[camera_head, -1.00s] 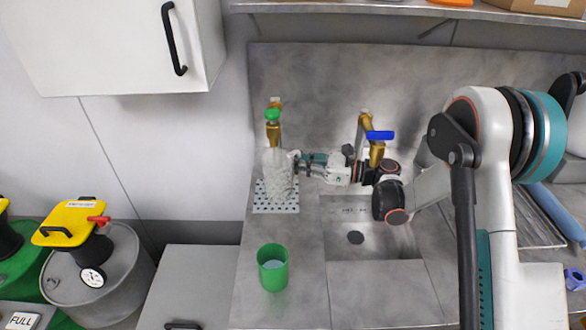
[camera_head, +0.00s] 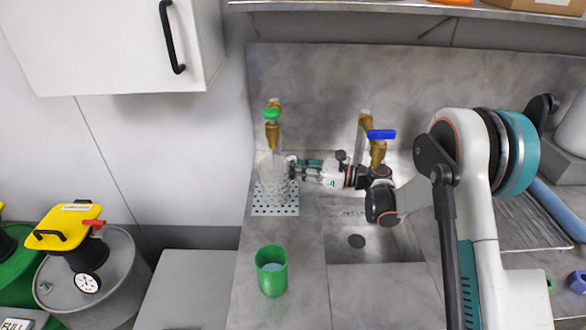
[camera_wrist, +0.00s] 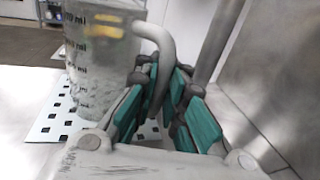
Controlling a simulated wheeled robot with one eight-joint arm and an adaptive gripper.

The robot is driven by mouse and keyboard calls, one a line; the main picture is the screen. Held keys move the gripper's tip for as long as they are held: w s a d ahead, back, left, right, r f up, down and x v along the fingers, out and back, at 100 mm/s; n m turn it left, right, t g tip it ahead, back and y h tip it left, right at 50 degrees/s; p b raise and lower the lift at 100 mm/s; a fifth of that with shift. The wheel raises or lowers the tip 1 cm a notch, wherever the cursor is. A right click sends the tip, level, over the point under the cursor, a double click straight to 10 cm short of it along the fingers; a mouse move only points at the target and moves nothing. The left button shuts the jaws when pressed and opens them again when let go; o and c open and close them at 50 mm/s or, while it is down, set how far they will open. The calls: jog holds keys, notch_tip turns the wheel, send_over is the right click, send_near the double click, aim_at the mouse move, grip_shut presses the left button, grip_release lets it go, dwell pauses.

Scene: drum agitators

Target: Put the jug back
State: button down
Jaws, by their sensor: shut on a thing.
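The jug (camera_head: 272,178) is a clear, graduated vessel with cloudy or frothy contents. It is upright under the green-handled tap (camera_head: 272,128), over the perforated plate (camera_head: 275,210). My gripper (camera_head: 294,170) comes from the right and is shut on the jug's handle. In the wrist view the jug (camera_wrist: 100,65) is at upper left, with its handle between the teal finger pads of my gripper (camera_wrist: 155,90). I cannot tell whether the jug's base touches the plate.
A green cup (camera_head: 272,272) with pale contents stands on the counter in front. A sink (camera_head: 375,225) with a blue-handled tap (camera_head: 378,150) lies to the right. A grey drum (camera_head: 90,275) with a yellow-topped agitator (camera_head: 65,227) is at left. The counter beside the cup is clear.

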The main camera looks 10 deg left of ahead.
jog(key=c, duration=1.7)
grip_release()
jog(key=shift+o, duration=0.2)
jog(key=shift+r, duration=0.1)
jog(key=d+p, duration=0.3)
jog(key=d, duration=0.9)
